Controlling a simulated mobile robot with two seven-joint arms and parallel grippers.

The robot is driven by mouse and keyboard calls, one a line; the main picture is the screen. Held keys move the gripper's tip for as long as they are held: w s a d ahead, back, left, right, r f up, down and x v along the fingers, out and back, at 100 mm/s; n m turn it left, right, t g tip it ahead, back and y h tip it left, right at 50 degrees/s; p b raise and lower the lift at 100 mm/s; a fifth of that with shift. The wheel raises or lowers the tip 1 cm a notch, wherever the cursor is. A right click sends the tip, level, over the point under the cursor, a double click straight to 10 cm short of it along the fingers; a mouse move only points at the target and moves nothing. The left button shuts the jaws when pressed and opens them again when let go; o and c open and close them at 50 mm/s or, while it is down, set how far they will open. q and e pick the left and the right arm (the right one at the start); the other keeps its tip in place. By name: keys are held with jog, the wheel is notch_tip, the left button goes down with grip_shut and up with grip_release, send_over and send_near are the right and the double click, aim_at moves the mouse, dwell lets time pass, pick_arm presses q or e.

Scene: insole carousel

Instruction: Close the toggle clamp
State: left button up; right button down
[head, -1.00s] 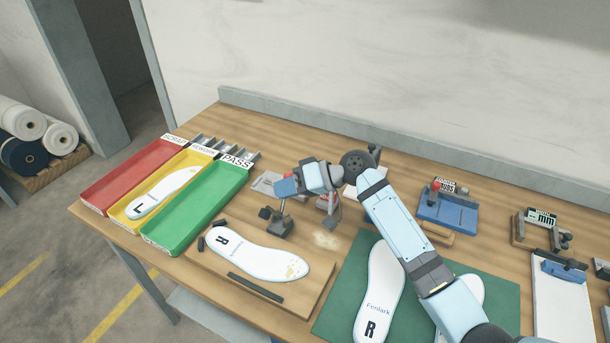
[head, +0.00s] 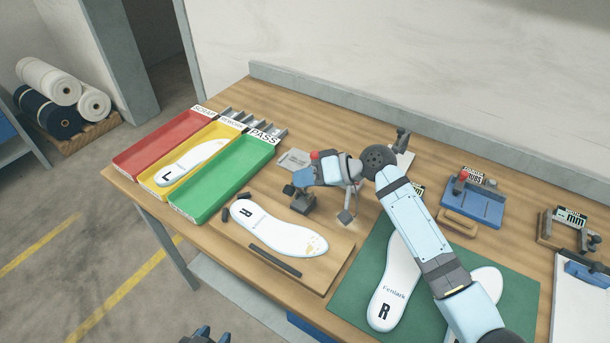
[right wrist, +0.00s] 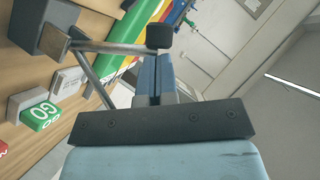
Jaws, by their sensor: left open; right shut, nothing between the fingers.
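The toggle clamp (head: 302,205) is a small dark grey device at the back edge of a wooden board, beside a white insole marked R (head: 278,230). My right gripper (head: 294,189) is shut and empty, right at the top of the clamp and partly covering it. In the right wrist view, the blue fingers (right wrist: 154,78) are together just below the black tip (right wrist: 158,37) of a metal bar that runs from a dark block. I cannot tell whether they touch. My left gripper (head: 207,334) is open at the bottom edge, away from the clamp.
Red (head: 150,148), yellow and green (head: 205,205) trays stand on the left. A green mat (head: 350,305) with insoles lies to the right. A blue fixture (head: 480,207) sits at the back right. A green GO block (right wrist: 40,116) shows in the right wrist view.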

jog(key=shift+s+a+f, duration=0.1)
jog(key=shift+s, duration=0.1)
jog(key=s+a+f+n+t+h, duration=0.1)
jog(key=s+a+f+n+t+h+p, duration=0.1)
jog(key=s+n, duration=0.1)
jog(key=shift+s+a+f+n+t+h+p, duration=0.25)
jog(key=shift+s+f+n+t+h+p, duration=0.15)
jog(key=shift+s+f+t+h+p, duration=0.15)
jog(key=shift+s+a+f+n+t+h+p, duration=0.2)
jog(key=shift+f+n+t, duration=0.1)
jog(key=shift+f, duration=0.1)
jog(key=shift+s+a+f+n+t+h+p, duration=0.15)
jog(key=shift+f+n+t, duration=0.1)
jog(key=shift+f, duration=0.75)
jog(key=shift+a, duration=0.1)
